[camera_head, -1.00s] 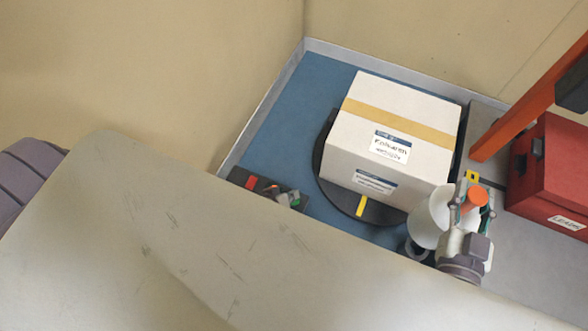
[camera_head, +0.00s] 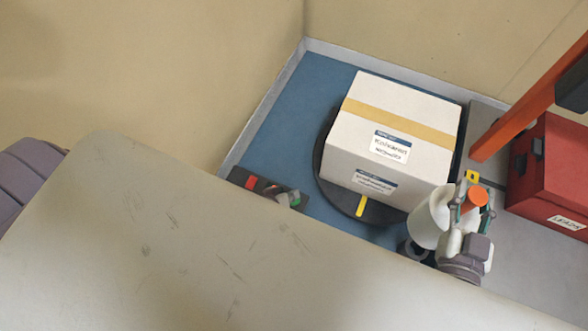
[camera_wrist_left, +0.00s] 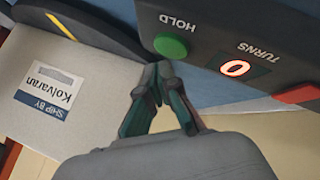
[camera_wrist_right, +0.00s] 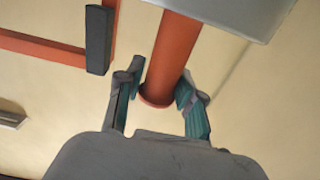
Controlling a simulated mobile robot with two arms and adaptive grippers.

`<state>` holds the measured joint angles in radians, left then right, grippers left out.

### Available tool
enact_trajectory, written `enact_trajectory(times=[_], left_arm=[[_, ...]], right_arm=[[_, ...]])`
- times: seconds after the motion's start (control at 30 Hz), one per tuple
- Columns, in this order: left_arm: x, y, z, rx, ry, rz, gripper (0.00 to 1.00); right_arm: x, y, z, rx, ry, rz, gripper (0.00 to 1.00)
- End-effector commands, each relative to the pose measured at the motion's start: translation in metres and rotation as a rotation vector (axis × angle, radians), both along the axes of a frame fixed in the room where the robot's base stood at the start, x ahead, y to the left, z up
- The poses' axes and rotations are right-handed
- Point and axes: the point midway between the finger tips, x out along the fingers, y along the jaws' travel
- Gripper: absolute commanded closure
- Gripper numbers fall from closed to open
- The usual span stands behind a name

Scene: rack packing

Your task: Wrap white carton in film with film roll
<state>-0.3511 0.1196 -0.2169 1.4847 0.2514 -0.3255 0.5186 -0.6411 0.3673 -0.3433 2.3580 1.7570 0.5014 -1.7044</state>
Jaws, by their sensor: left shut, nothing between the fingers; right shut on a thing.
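The white carton (camera_head: 388,135), with a tan tape strip and labels, sits on a black round turntable (camera_head: 328,187) with a yellow mark. The film roll (camera_head: 430,219), white with an orange core, stands at the carton's near right corner. My right gripper (camera_head: 474,196) is shut on its orange core, which also shows in the right wrist view (camera_wrist_right: 172,62). I cannot tell whether film reaches the carton. My left gripper (camera_wrist_left: 162,80) is shut and empty beside the control box (camera_wrist_left: 215,45), close to the green HOLD button (camera_wrist_left: 171,46). The TURNS display (camera_wrist_left: 235,68) reads 0.
A red button (camera_wrist_left: 298,94) is on the same box. A red case (camera_head: 550,175) stands at the right, under a slanted orange bar (camera_head: 530,98). A raised edge (camera_head: 262,107) bounds the blue surface (camera_head: 290,110). My own arm hides the near side.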

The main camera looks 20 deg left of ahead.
Motion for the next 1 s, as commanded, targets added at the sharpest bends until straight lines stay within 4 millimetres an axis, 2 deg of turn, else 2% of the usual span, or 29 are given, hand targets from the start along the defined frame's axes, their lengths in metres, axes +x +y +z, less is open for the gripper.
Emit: enact_trajectory(times=[1.0], left_arm=[[-0.0002, 0.0002, -0.0083, 0.0, 0.0, 0.0, 1.0]], right_arm=[[0.0003, 0.0, 0.0022, 0.0, -0.005, 0.0, 1.0]])
